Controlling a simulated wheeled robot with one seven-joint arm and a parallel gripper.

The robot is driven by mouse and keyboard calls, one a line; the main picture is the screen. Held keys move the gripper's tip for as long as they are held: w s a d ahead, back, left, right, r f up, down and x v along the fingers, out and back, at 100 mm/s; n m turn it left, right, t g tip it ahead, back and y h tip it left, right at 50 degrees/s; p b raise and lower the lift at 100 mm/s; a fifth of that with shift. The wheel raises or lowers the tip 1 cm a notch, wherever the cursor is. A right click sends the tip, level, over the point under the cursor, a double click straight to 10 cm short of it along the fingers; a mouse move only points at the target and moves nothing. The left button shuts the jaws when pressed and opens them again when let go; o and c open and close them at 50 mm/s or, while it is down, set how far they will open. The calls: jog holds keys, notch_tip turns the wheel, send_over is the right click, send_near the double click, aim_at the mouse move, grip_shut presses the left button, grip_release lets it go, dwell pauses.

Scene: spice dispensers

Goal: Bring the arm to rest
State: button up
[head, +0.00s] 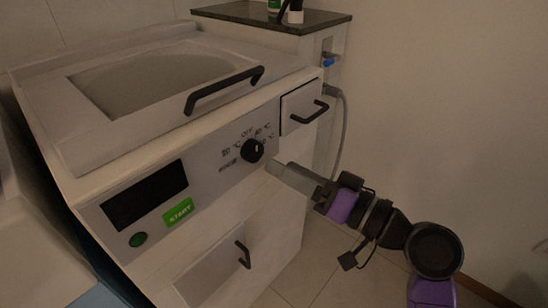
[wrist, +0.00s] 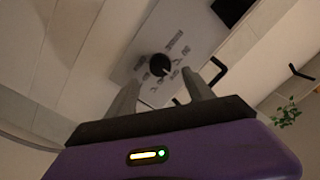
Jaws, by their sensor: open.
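My gripper (head: 272,170) is open, in front of the appliance's control panel, with its fingertips just below and right of the black dial knob (head: 252,150). My arm reaches in from the lower right in the head view. In the wrist view, the gripper (wrist: 160,92) shows two grey fingers spread apart, with the knob (wrist: 160,65) seen beyond and between them. Nothing is held. I cannot tell from these frames whether a fingertip touches the panel.
The white appliance (head: 215,190) has a lid with a black handle (head: 222,90), a green START button (head: 180,212) and drawer handles (head: 305,113). A dark-topped cabinet (head: 270,18) with bottles stands behind. Floor and wall are clear at right.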

jog(key=shift+v, duration=0.95)
